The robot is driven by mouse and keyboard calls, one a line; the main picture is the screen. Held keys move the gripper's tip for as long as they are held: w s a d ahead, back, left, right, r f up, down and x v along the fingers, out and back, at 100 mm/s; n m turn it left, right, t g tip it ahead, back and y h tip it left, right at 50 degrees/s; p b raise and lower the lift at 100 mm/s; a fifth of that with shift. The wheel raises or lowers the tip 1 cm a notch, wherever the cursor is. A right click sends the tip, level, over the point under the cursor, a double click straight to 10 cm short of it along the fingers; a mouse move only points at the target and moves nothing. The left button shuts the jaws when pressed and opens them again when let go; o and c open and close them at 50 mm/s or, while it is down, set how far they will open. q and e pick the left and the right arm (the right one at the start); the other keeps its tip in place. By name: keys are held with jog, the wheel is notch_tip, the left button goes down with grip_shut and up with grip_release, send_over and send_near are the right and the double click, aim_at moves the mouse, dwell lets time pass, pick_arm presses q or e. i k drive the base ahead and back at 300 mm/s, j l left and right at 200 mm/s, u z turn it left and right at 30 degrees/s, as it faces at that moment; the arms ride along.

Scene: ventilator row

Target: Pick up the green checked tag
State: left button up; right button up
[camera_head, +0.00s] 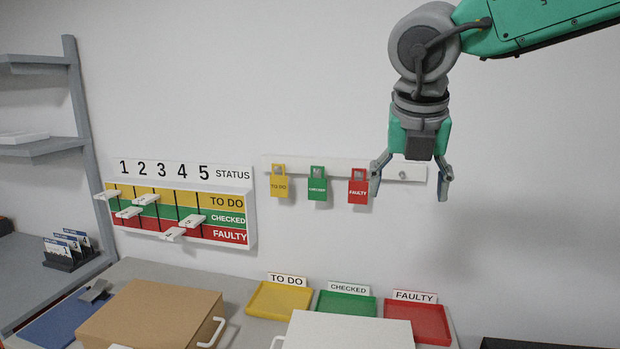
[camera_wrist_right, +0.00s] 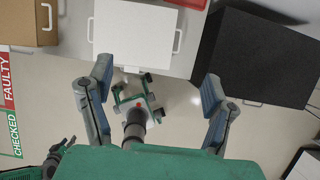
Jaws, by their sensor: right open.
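The green checked tag (camera_head: 318,186) hangs on the pale wall rail, between the yellow TO DO tag (camera_head: 279,184) and the red FAULTY tag (camera_head: 358,188). My right gripper (camera_head: 411,188) is open and empty, pointing down in front of the rail's right end. Its left finger is close to the red tag in the picture; I cannot tell whether they touch. The green tag is to its left and unobstructed. The right wrist view shows the open fingers (camera_wrist_right: 157,82) with nothing held between them, and no hanging tag.
A status board (camera_head: 250,215) is left of the tags. Below are yellow (camera_head: 279,299), green (camera_head: 346,303) and red (camera_head: 416,323) trays, a brown box (camera_head: 150,315) and a white box (camera_head: 350,332). A black box (camera_wrist_right: 258,55) shows in the wrist view. The wall right of my gripper is clear.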

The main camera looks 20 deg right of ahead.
aim_at(316, 187)
jog(key=i, duration=1.3)
